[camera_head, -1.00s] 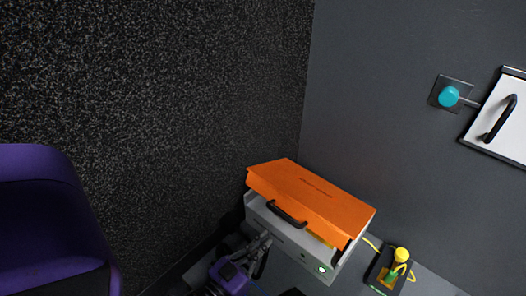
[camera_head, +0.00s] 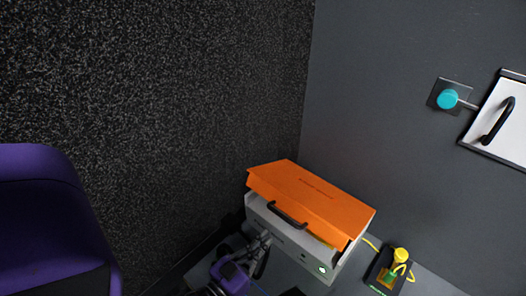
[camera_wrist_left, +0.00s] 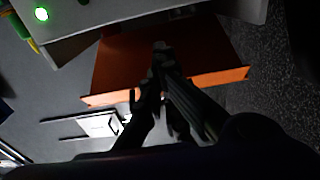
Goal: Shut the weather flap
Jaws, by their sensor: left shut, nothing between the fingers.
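The weather flap (camera_head: 315,197) is an orange lid with a black handle (camera_head: 288,214) along its front edge. It sits tilted over a pale grey box (camera_head: 290,238), with a gap under its front and right edges. My left gripper (camera_head: 265,238) is shut and empty, low in front of the box and below the handle. In the left wrist view the orange flap (camera_wrist_left: 120,65) lies beyond my shut fingers (camera_wrist_left: 160,52). Whether the fingers touch the flap or box is hard to tell. My right gripper is not in view.
A green light (camera_head: 322,269) glows on the box front. A small black unit with a yellow knob (camera_head: 400,255) and cables is at the right. A purple seat (camera_head: 45,215) stands at the left. A teal knob (camera_head: 447,99) and white panel (camera_head: 490,125) are on the wall.

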